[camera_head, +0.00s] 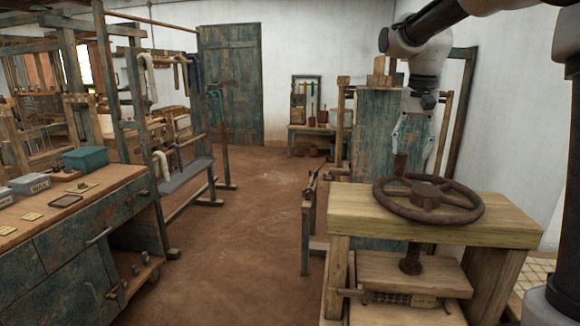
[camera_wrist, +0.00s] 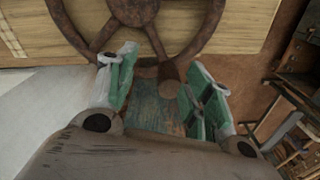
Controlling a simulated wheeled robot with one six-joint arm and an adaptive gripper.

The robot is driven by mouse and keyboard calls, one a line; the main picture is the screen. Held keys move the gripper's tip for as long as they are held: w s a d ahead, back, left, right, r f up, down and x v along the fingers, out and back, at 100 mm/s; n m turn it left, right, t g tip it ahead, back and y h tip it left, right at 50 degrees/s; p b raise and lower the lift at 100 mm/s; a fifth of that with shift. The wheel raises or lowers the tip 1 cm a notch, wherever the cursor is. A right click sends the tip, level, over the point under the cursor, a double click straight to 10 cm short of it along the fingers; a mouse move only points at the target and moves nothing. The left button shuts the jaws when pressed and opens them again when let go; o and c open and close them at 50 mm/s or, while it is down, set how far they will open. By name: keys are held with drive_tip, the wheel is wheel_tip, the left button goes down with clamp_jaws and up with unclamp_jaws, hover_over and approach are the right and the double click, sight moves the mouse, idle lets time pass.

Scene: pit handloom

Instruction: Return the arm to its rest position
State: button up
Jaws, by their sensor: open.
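My gripper (camera_head: 412,150) hangs from the arm at the right in the head view, just behind the far rim of a rusty handwheel (camera_head: 428,214). In the wrist view my gripper (camera_wrist: 163,70) has its two green-padded fingers apart with nothing held. The wheel's brown handle knob (camera_wrist: 169,88) shows in the gap between the fingers. The handle (camera_head: 400,165) stands up from the far rim in the head view. I cannot tell whether a finger touches it. The wheel's rim (camera_wrist: 205,30) and hub lie just past the fingertips.
The wheel sits on a wooden press (camera_head: 500,226) with a screw below. A worn teal cabinet (camera_head: 375,130) stands behind my gripper, close to the white wall. A workbench (camera_head: 90,215) with boxes (camera_head: 85,159) and a loom frame are at left. The brown floor (camera_head: 265,200) between is clear.

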drive_tip(key=s+d+f+n, duration=0.1)
drive_tip(key=s+n, duration=0.1)
drive_tip(key=s, duration=0.3)
drive_tip(key=s+d+f+n+t, duration=0.1)
drive_tip(key=s+f+n, duration=0.1)
drive_tip(key=s, duration=0.4)
drive_tip(key=s+d+f+n, duration=0.1)
drive_tip(key=s, duration=0.5)
drive_tip(key=shift+s+d+f+n+t, duration=0.1)
drive_tip(key=shift+d+f+n+t, duration=0.1)
drive_tip(key=shift+n+t, duration=0.15)
drive_tip(key=s+d+f+t, duration=0.1)
drive_tip(key=s+d+t, duration=0.1)
drive_tip(key=s, duration=0.8)
drive_tip(key=shift+s+f, duration=0.15)
drive_tip(key=shift+s, duration=0.1)
